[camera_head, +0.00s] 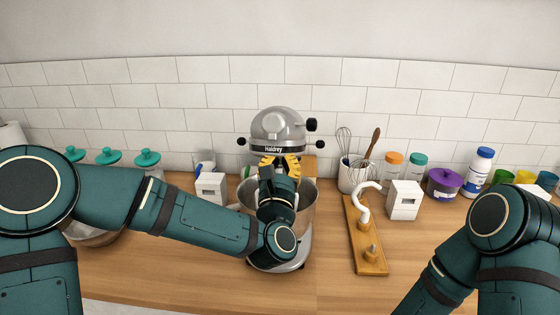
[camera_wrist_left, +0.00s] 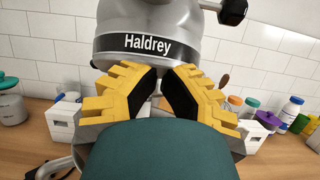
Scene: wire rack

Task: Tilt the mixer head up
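The mixer (camera_head: 278,126) is silver-grey with a dark band reading "Haldrey" and black knobs at its sides. Its head also fills the top of the left wrist view (camera_wrist_left: 155,22). The steel bowl (camera_head: 306,207) is below the head, partly hidden by my left arm. My left gripper (camera_head: 279,166) is just under the front of the head, above the bowl. Its yellow fingers point up towards the head, with a gap between their black pads in the left wrist view (camera_wrist_left: 160,76). I cannot tell whether the fingertips touch the head. My right gripper is out of view.
A whisk crock (camera_head: 352,179), jars and a purple-lidded pot (camera_head: 443,184) line the back wall. Left of the bowl are teal-lidded jars (camera_head: 148,163).

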